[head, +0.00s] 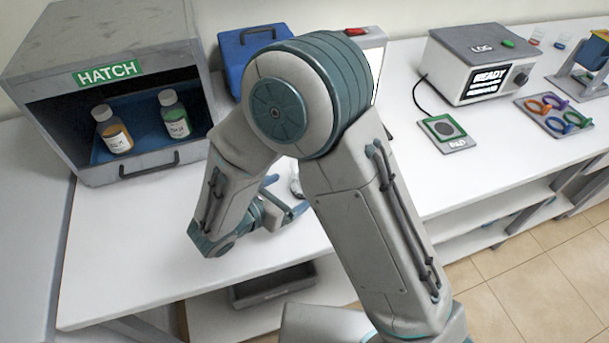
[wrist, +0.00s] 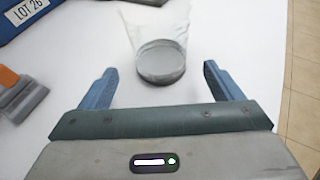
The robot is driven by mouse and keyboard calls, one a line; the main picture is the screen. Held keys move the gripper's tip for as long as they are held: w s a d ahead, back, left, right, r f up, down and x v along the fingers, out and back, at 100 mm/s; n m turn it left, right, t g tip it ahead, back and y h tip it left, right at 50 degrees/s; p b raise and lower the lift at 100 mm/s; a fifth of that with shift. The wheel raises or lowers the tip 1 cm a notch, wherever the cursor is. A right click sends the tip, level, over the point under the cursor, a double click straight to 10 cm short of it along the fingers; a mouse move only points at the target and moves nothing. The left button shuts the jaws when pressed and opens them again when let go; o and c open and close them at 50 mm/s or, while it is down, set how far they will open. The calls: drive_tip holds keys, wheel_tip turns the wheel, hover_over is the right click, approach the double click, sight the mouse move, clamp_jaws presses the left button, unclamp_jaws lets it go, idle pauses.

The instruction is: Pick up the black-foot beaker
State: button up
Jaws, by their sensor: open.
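A clear beaker with a grey-looking foot (wrist: 161,62) stands on the white bench in the wrist view, just beyond and between my fingertips. The foot reads as grey rather than plainly black, so I cannot be sure it is the black-foot one. In the head view a small part of a clear vessel (head: 295,184) shows beside my arm, which hides most of it. My gripper (wrist: 159,72) is open, one blue finger to each side of the beaker, with nothing held. My gripper also shows low over the bench in the head view (head: 285,196).
A grey HATCH box (head: 110,76) with two bottles stands at left. A blue case (head: 236,50) is behind my arm. A PAD (head: 447,133), a LOG device (head: 480,62) and coloured rings (head: 556,112) are at right. Small clear vessels with red (head: 537,36) and blue (head: 560,42) stand farther back.

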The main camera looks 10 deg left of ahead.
sight(296, 184)
drive_tip(key=shift+w+d+f, duration=0.25)
drive_tip(key=shift+w+d, duration=0.15)
drive_tip(key=shift+w, duration=0.15)
drive_tip(key=p+x, duration=0.1)
drive_tip(key=x, duration=0.1)
drive_tip(key=r+p+x, duration=0.1)
drive_tip(key=x, duration=0.1)
drive_tip(key=shift+w+d+f, duration=0.1)
drive_tip(key=shift+w+d, duration=0.05)
drive_tip(key=shift+w, duration=0.1)
drive_tip(key=shift+w+d+f, duration=0.2)
drive_tip(key=shift+w, duration=0.15)
drive_tip(key=c, duration=1.2)
